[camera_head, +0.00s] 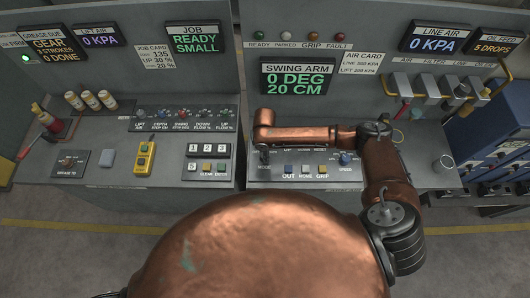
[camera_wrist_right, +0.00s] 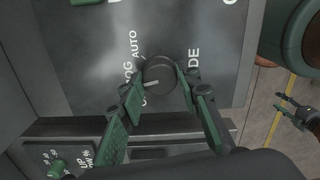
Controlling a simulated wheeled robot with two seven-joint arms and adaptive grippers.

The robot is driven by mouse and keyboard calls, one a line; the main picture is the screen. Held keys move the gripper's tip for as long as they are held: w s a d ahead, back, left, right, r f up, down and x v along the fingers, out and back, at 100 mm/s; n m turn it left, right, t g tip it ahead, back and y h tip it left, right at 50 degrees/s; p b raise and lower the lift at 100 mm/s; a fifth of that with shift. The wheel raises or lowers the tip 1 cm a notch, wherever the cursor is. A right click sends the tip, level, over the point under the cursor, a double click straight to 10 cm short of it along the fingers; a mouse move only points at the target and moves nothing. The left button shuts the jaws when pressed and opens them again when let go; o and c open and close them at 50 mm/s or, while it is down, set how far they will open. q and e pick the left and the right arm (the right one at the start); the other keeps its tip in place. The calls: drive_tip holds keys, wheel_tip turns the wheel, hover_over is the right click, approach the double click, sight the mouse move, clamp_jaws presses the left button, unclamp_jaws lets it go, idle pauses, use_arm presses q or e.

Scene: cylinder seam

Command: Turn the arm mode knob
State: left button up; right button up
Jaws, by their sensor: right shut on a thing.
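The dark round mode knob (camera_wrist_right: 158,74) sits on the grey panel, with a pale pointer line toward the lower left in the right wrist view. Letters reading AUTO and part of JOG stand left of it, and DE, the end of a word, to the right. My right gripper (camera_wrist_right: 161,84) is shut on the knob, its green-padded fingers on either side. In the head view my right arm reaches over the panel and hides the knob, above the MODE label (camera_head: 264,167). My left gripper (camera_wrist_right: 281,102) shows small at the right wrist view's edge, fingers apart and empty.
The swing arm display (camera_head: 297,78) reads 0 DEG, 20 CM. A yellow pendant (camera_head: 145,158) lies on the left console. A cup (camera_head: 443,163) stands at the right.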

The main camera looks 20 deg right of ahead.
drive_tip(key=n+p, duration=0.1)
drive_tip(key=n, duration=0.2)
drive_tip(key=shift+r, duration=0.1)
drive_tip(key=shift+n+p, duration=0.65)
drive_tip(key=shift+n, duration=1.15)
drive_tip(key=o, duration=1.1)
drive_tip(key=shift+o, duration=0.3)
wheel_tip(320, 180, up, 12)
